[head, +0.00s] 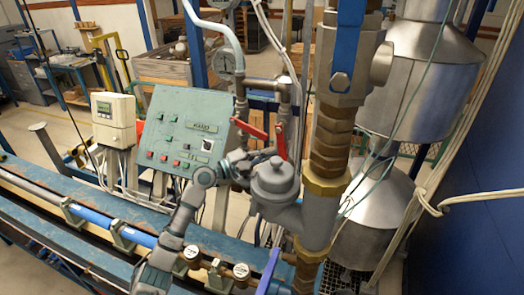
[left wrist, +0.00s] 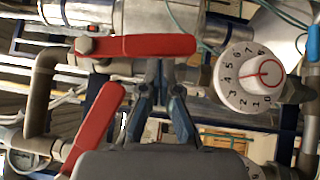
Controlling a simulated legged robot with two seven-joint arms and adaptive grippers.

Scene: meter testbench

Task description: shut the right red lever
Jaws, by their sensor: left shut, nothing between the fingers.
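Two red levers sit on pipes near the middle of the head view. The right red lever (head: 281,140) hangs nearly upright; the left red lever (head: 250,129) slants down to the right. In the left wrist view, turned sideways, the upper, level lever (left wrist: 140,46) seems to be the right one, and the slanting lever (left wrist: 95,128) the left one. My left gripper (head: 243,163) is just below the levers in the head view. In the wrist view its fingers (left wrist: 160,68) are together and empty, tips close by the right lever's edge; contact cannot be told. My right gripper is out of view.
A grey round-capped meter body (head: 274,180) and a thick brass-and-grey pipe (head: 330,145) stand close right of the gripper. A green control panel (head: 185,130) is left. A pressure gauge (head: 228,62) is above. A white numbered dial (left wrist: 248,78) shows right of the fingers.

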